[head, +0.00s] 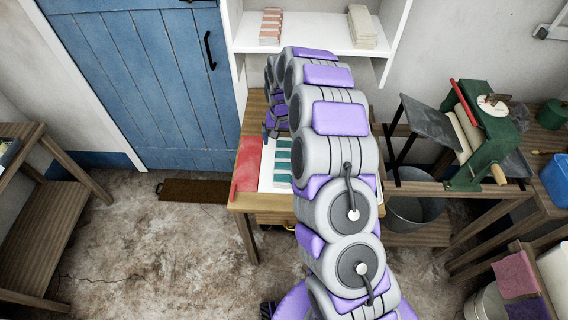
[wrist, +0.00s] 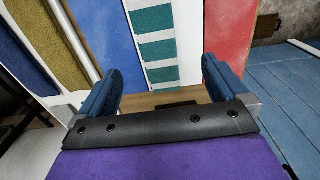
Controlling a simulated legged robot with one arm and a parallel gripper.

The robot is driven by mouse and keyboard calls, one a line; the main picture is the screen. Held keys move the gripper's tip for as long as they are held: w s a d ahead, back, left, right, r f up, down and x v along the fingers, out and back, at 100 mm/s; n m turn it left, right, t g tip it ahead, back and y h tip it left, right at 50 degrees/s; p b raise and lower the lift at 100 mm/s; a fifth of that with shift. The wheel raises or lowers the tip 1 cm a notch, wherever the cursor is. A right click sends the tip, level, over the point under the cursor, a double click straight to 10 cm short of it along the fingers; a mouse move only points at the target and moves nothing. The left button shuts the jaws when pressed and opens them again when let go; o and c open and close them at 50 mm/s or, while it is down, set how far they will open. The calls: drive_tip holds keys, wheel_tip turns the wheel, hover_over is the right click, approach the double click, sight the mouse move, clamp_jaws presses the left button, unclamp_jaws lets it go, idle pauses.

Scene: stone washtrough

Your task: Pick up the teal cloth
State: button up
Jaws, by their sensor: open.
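A cloth with teal and white stripes (head: 282,163) lies flat on a small wooden table in the head view, partly hidden by my arm. In the wrist view the striped teal cloth (wrist: 157,49) runs up the middle, ahead of and between my fingers. My gripper (wrist: 160,70) is open, with one blue finger on each side and nothing held between them. In the head view my gripper (head: 276,124) is above the table near the cloth's far end. I cannot tell how high it is above the cloth.
A red cloth (head: 246,164) lies beside the striped one. The wrist view also shows a blue cloth (wrist: 104,35) and an ochre cloth (wrist: 66,35). A green mangle (head: 482,140) stands on the right. A shelf (head: 310,38) with folded cloths is behind.

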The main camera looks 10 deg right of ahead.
hover_over(284, 158)
drive_tip(key=f, duration=0.5)
drive_tip(key=shift+w+a+b, duration=0.3)
drive_tip(key=shift+a+b, duration=0.05)
drive_tip(key=shift+b, duration=0.05)
drive_tip(key=f, duration=0.1)
drive_tip(key=f+b, duration=0.1)
drive_tip(key=f, duration=0.3)
drive_tip(key=shift+s+d+b, duration=0.3)
drive_tip(key=c, duration=1.1)
